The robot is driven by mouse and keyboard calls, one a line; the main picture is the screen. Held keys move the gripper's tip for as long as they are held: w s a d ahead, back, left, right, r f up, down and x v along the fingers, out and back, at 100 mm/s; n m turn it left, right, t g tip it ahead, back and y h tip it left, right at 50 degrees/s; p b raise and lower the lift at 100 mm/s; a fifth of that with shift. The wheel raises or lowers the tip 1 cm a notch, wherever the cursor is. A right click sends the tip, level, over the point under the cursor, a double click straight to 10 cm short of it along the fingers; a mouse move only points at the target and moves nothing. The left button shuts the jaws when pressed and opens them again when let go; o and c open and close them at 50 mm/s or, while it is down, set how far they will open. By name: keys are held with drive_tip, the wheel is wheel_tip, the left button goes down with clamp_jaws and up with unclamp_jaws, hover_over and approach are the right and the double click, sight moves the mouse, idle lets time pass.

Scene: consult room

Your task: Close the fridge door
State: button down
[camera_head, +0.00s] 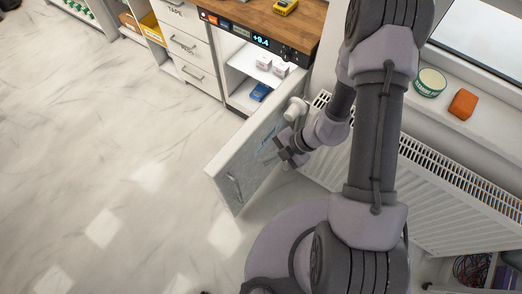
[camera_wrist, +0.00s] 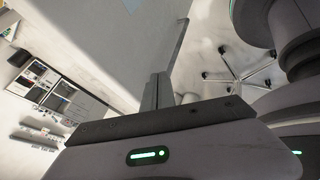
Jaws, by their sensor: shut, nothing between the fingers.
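The fridge (camera_head: 240,92) is a white under-counter unit with a lit display reading "+9.4". Its door (camera_head: 222,165) stands wide open, swung out from the right side of the opening towards the bottom left. The handle (camera_head: 233,187) is on the outer face near the free end. My gripper (camera_head: 284,153) is shut and empty beside the outer face, between handle and hinge side. In the wrist view, my shut fingers (camera_wrist: 157,92) point at the pale door panel (camera_wrist: 125,55). I cannot tell whether they touch it.
Small white boxes (camera_head: 272,66) and a blue item (camera_head: 260,92) lie inside the fridge. A radiator (camera_head: 450,190) runs along the wall at right, close to my arm. White drawers (camera_head: 187,45) stand left of the fridge. The marble floor (camera_head: 100,150) at left is clear.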

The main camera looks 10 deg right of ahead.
drive_tip(key=w+a+f+b, duration=0.1)
drive_tip(key=a+f, duration=0.1)
drive_tip(key=w+a+f+b, duration=0.1)
drive_tip(key=a+f+b, duration=0.1)
drive_tip(key=a, duration=0.1)
drive_tip(key=w+a+f+b, duration=0.1)
drive_tip(key=a+f+b, duration=0.1)
drive_tip(key=a, duration=0.1)
drive_tip(key=shift+f, duration=0.35)
